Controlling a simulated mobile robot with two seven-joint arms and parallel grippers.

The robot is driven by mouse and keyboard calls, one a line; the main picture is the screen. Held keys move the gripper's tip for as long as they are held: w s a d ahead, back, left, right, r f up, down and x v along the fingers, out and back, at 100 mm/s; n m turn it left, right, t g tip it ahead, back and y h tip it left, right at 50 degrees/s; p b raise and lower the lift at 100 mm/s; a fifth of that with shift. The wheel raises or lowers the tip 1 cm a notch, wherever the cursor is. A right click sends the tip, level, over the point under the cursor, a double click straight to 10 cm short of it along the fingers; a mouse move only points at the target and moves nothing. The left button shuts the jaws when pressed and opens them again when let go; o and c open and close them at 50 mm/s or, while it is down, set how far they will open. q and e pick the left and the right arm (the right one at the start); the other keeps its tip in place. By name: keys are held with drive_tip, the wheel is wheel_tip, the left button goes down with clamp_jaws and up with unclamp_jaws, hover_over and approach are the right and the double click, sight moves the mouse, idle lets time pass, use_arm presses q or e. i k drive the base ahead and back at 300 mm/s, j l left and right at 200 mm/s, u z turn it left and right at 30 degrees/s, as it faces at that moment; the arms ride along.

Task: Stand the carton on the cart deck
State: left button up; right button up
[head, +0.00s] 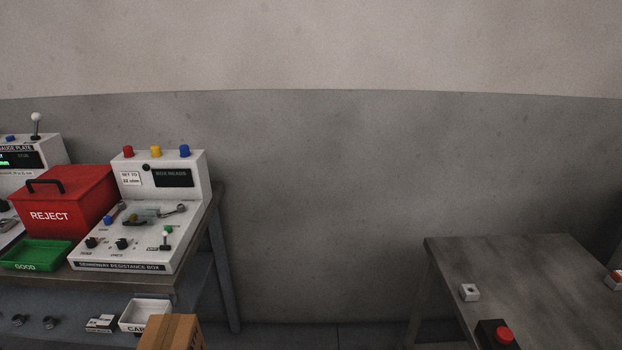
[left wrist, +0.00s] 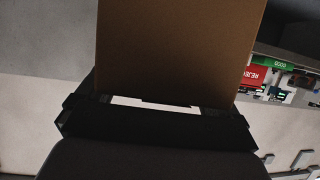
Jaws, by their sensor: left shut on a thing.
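My left gripper (left wrist: 155,104) is shut on the brown carton (left wrist: 180,50), which fills the upper middle of the left wrist view and hides much of what lies beyond. In the head view the top part of a brown cardboard carton (head: 172,333) with a tape strip shows at the bottom edge; its lower part is cut off. The gripper itself does not show in the head view. My right gripper is in neither view. I cannot make out the cart deck in either view.
A bench at left holds a red REJECT box (head: 65,200), a green GOOD tray (head: 36,255) and a white resistance box (head: 140,215). A white labelled bin (head: 146,313) sits near the carton. A table (head: 545,270) with a red button (head: 504,337) stands at right.

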sight(546, 290)
drive_tip(key=i+j+z, duration=0.1)
drive_tip(key=z, duration=0.35)
drive_tip(key=i+j+z, duration=0.1)
drive_tip(key=z, duration=0.3)
drive_tip(key=j+z, duration=0.25)
drive_tip(key=z, duration=0.2)
drive_tip(key=i+j+z, duration=0.1)
drive_tip(key=z, duration=0.35)
drive_tip(key=j+z, duration=0.65)
drive_tip(key=i+j+z, duration=0.1)
drive_tip(key=j+z, duration=0.4)
drive_tip(key=i+j+z, duration=0.1)
drive_tip(key=i+j, duration=0.15)
drive_tip(key=j, duration=0.25)
drive_tip(key=i, duration=0.25)
drive_tip(key=j+z, duration=0.05)
